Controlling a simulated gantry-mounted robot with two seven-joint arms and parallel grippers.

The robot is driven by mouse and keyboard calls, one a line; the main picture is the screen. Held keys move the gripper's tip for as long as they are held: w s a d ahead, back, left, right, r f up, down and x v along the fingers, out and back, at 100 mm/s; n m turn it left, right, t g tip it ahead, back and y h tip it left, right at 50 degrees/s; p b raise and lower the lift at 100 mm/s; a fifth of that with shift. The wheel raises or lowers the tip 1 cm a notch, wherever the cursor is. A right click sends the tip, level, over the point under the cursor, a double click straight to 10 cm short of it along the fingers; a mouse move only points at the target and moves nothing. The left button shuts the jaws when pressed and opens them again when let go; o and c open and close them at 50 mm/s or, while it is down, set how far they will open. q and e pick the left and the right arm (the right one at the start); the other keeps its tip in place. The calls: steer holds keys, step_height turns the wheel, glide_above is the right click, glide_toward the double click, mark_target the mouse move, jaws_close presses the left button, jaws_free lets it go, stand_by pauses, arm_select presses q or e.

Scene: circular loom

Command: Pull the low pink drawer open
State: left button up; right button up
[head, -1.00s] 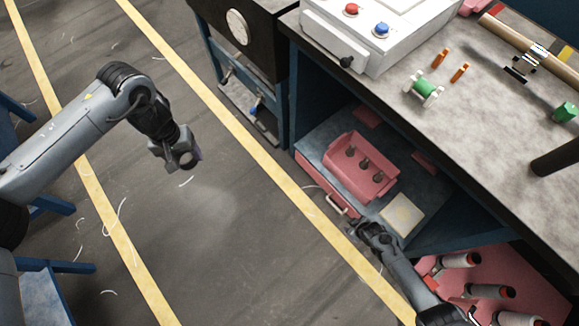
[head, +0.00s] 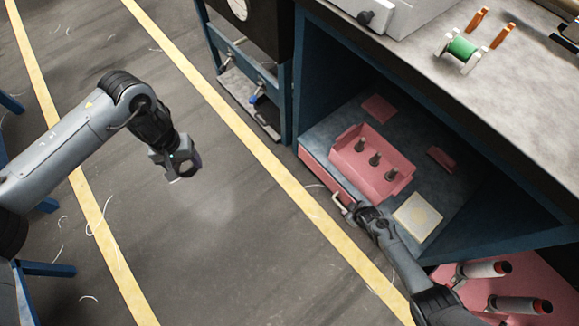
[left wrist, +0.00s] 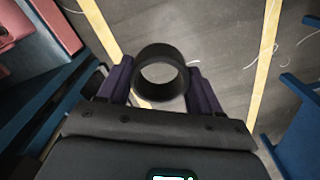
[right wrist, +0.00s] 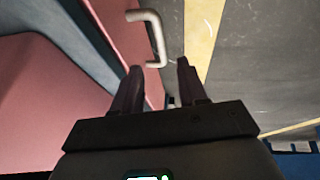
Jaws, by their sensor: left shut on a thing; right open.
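The low pink drawer (head: 322,178) sits under the bench with its pink front facing the aisle. It appears closed. Its pale bar handle (head: 340,201) is on the front. My right gripper (head: 354,210) is beside the handle. In the right wrist view, the handle (right wrist: 158,40) lies just beyond the open, empty fingertips (right wrist: 160,68), apart from them. The pink drawer front (right wrist: 112,22) is to the left there. My left gripper (head: 180,168) is over the aisle, away from the drawer. The left wrist view shows it shut on a dark ring (left wrist: 160,94).
On the shelf above the drawer are a pink tray (head: 347,168) with dark pegs and a pale square block (head: 417,217). Another pink surface with red-ended cylinders (head: 488,269) is at the lower right. A blue bench frame (head: 298,85) stands beside the shelf. The aisle floor is open.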

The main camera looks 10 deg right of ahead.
mark_target(342, 207)
steer(key=b+x, duration=0.6)
steer(key=x, duration=0.2)
steer(key=shift+w+f+b, duration=0.1)
steer(key=shift+f+b, duration=0.25)
jaws_close()
